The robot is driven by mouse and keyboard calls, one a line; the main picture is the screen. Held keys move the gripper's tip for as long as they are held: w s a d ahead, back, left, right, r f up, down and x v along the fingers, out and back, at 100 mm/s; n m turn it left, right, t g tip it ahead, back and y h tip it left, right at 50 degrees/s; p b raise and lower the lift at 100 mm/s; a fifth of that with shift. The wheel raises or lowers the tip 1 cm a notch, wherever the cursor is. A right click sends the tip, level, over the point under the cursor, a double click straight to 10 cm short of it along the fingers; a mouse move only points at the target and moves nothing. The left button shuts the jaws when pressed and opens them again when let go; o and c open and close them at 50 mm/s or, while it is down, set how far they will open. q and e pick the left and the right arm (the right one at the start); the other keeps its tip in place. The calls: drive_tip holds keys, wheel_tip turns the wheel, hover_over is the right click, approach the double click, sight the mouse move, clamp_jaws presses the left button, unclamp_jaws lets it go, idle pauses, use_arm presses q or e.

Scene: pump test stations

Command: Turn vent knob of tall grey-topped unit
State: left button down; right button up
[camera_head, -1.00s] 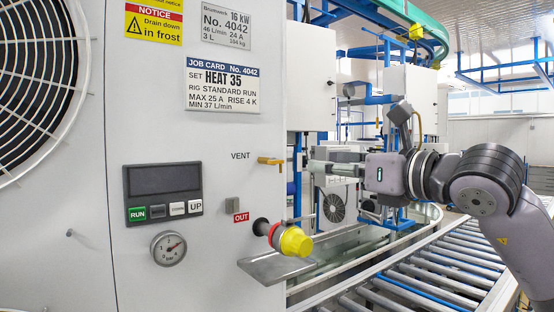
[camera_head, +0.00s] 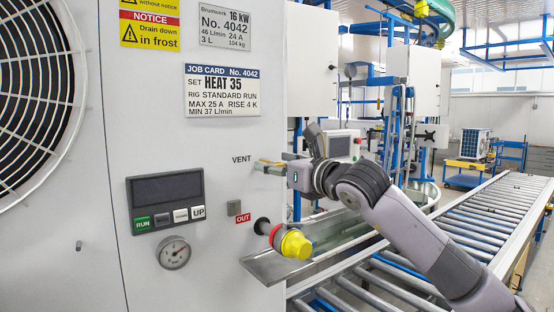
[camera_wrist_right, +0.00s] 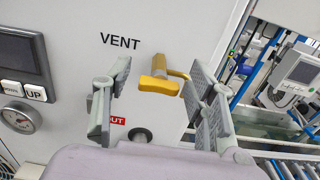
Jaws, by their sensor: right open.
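The vent knob (camera_wrist_right: 158,85) is a yellow brass lever under the word VENT on the pale front panel (camera_head: 225,140) of the unit. The unit's top is out of view. My right gripper (camera_head: 270,165) is at the panel beside the VENT label. In the right wrist view its two grey fingers stand apart, one on each side of the lever, with gaps left and right. I cannot tell how deep the lever lies between them. In the head view the fingers largely hide the knob. My left gripper is not in view.
Below the knob are a red OUT label (camera_head: 243,218) and a yellow-capped outlet (camera_head: 294,243) over a metal drip tray (camera_head: 280,267). A display (camera_head: 166,188) with buttons and a gauge (camera_head: 173,252) sit left. A roller conveyor (camera_head: 470,235) runs along the right.

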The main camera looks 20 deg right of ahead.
drive_tip(key=shift+c, duration=0.2)
drive_tip(key=c, duration=1.1)
